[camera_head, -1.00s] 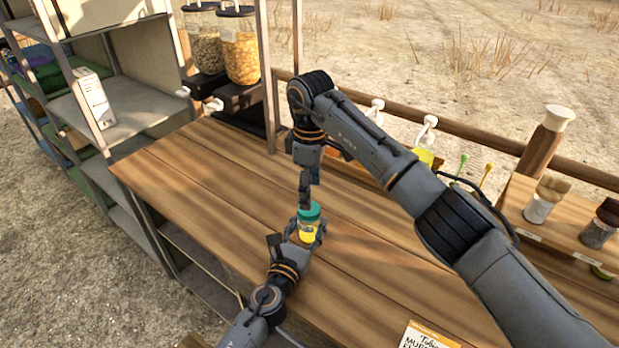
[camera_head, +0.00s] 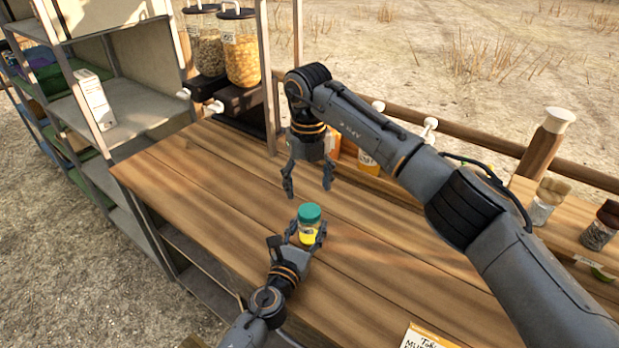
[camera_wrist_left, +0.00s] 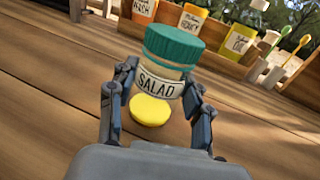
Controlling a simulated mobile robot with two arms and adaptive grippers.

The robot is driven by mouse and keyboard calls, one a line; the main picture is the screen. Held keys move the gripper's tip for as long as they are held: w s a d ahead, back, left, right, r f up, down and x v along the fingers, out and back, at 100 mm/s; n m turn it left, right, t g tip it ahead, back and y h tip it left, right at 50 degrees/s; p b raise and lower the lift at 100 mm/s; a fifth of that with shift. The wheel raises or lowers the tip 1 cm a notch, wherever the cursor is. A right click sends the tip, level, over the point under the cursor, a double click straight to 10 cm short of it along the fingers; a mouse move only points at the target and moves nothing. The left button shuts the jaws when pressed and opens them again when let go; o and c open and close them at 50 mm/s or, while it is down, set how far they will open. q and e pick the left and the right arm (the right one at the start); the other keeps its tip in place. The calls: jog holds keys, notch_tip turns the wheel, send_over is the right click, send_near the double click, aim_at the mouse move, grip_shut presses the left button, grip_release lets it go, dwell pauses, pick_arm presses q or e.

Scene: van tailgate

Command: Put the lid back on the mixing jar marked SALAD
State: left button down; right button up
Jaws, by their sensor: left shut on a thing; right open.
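The jar marked SALAD (camera_wrist_left: 159,86) is upright between the fingers of my left gripper (camera_head: 306,243), which is shut on it. The label faces the left wrist camera. A green lid (camera_head: 309,213) sits on top of the jar; it also shows in the left wrist view (camera_wrist_left: 174,45). I cannot tell how tightly it is seated. Low on the jar a yellow patch (camera_wrist_left: 151,110) shows, apparently its contents or base. My right gripper (camera_head: 308,190) is open and empty, above and behind the jar, apart from the lid.
The wooden tabletop (camera_head: 220,190) is mostly clear around the jar. Labelled containers (camera_wrist_left: 190,20) stand along the back edge. Tall grain dispensers (camera_head: 240,50) are at the back left, a grey shelf (camera_head: 130,110) at the left. A printed card (camera_head: 428,337) lies at the front right.

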aim_at(309, 210)
jog(key=n, duration=0.6)
jog(key=shift+r+n, duration=0.2)
jog(key=shift+n, duration=0.1)
jog(key=n, duration=0.3)
jog(key=shift+r+n, duration=0.1)
jog(key=shift+n, duration=0.3)
jog(key=n, duration=0.5)
jog(key=shift+d+r+n, duration=0.1)
jog(key=shift+r+n, duration=0.1)
jog(key=shift+n, duration=0.2)
jog(key=n, duration=0.4)
jog(key=shift+r, duration=0.1)
jog(key=shift+f, duration=4.05)
jog(key=shift+c, duration=0.2)
